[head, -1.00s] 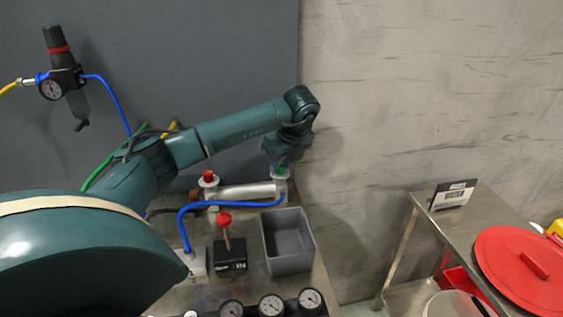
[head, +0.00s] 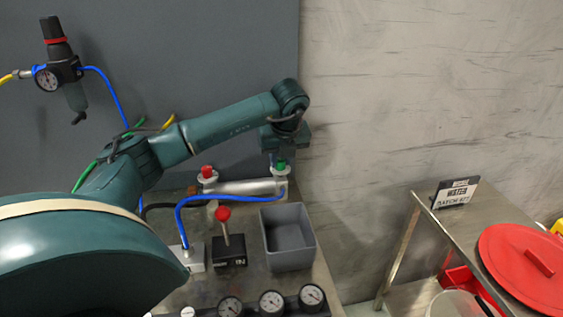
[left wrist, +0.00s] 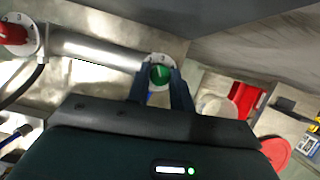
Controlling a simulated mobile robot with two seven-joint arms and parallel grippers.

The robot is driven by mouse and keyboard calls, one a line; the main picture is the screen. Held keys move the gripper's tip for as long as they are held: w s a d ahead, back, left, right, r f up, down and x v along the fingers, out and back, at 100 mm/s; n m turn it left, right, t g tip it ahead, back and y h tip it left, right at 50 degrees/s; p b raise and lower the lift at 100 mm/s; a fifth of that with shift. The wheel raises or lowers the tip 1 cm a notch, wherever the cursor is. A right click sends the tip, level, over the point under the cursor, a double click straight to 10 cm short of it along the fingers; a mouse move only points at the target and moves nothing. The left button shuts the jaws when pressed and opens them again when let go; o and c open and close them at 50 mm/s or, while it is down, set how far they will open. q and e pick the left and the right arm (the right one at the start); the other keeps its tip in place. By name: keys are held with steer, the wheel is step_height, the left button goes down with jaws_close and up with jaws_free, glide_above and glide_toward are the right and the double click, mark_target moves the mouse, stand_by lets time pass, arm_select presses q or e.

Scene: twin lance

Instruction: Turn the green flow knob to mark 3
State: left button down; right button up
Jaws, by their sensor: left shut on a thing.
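The green flow knob (head: 281,165) sits on a white round dial at the right end of a silver pipe. It also shows in the left wrist view (left wrist: 160,74), with a pale pointer line on its face. My left gripper (left wrist: 160,80) is shut on this knob, one dark finger on each side. In the head view my left gripper (head: 281,156) comes down on the knob from above. The dial's figures are too small and partly covered to read surely. My right gripper is not in view.
A red knob (head: 207,171) on its own dial stands at the pipe's left end. A blue hose (head: 230,197), a red-topped lever (head: 223,214), a grey bin (head: 288,240) and several gauges (head: 271,303) are close by. A steel cart (head: 440,215) stands at the right.

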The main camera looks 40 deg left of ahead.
arm_select(q)
steer(key=shift+a+f+m+h+b, duration=0.1)
steer(key=shift+m+h+b, duration=0.3)
steer(key=shift+m, duration=0.5)
steer(key=shift+s+m+t+b, duration=0.1)
steer(key=shift+m+t+b, duration=0.4)
steer(key=shift+m, duration=0.6)
steer(key=shift+m+h, duration=0.6)
steer(key=shift+m, duration=0.4)
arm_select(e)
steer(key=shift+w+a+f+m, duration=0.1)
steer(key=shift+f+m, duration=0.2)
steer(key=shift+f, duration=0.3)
arm_select(q)
steer(key=shift+b, duration=0.3)
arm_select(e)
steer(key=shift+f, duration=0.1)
arm_select(q)
steer(key=c, duration=1.2)
jaws_free()
steer(key=shift+c, duration=0.2)
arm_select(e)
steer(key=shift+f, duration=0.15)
arm_select(q)
steer(key=v, duration=1.3)
steer(key=shift+s, duration=0.25)
